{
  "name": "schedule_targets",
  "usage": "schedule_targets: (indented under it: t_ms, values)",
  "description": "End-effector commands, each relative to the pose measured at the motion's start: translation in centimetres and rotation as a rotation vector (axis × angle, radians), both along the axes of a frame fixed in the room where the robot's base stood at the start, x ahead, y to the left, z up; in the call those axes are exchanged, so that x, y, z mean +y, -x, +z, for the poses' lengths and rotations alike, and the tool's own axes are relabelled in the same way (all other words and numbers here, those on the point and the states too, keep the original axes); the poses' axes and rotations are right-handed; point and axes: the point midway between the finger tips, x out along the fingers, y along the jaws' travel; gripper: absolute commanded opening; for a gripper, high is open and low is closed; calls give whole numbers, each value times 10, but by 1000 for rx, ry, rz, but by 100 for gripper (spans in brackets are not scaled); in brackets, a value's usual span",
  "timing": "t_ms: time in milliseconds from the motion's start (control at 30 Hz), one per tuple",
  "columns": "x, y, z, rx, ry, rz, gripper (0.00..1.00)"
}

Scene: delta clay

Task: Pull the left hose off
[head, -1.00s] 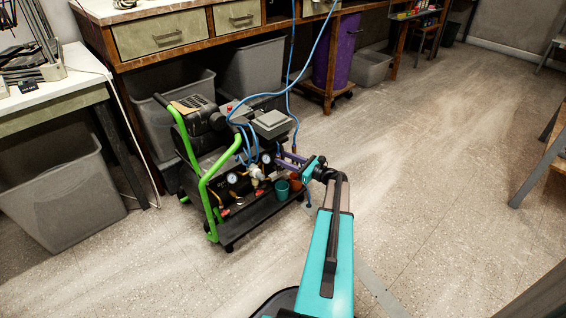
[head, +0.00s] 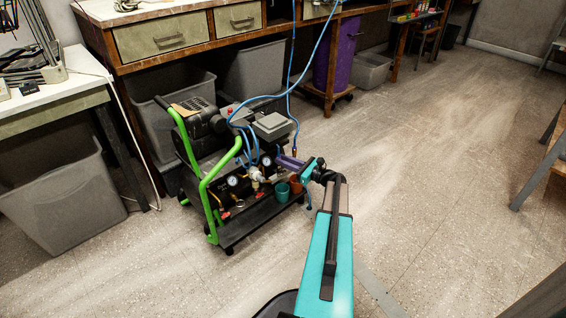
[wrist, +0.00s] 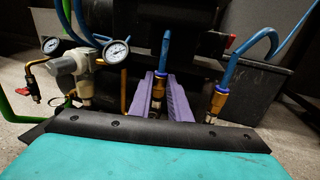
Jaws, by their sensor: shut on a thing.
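The left blue hose (wrist: 165,48) ends in a brass fitting between the purple fingers of my gripper (wrist: 159,78) in the wrist view. My gripper is shut on this hose end, one finger on each side. A silver piece shows below the brass between the fingers; whether the two are joined is unclear. The right blue hose (wrist: 260,38) curves down to its own brass fitting (wrist: 218,101), apart from and right of my fingers. In the head view my gripper (head: 280,158) reaches the front right of the compressor (head: 207,185); its grip is too small to make out there.
Two pressure gauges and a grey regulator (wrist: 72,78) stand left of my fingers. A red-handled valve (wrist: 20,90) is farther left. The floor (head: 420,150) to the right is clear.

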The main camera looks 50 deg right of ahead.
Motion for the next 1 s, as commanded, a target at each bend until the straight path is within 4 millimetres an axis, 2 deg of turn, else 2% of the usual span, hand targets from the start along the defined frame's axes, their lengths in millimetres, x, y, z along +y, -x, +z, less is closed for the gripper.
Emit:
schedule_targets:
  t_ms: [333,767,800,900,1000]
  values:
    - [0,1,25,0,0,0,0]
    - [-1,1,30,-4,-1,0,0]
    - [-1,1,30,-4,-1,-1,18]
    - [-1,1,30,-4,-1,-1,35]
    - [-1,1,29,-3,-1,-1,36]
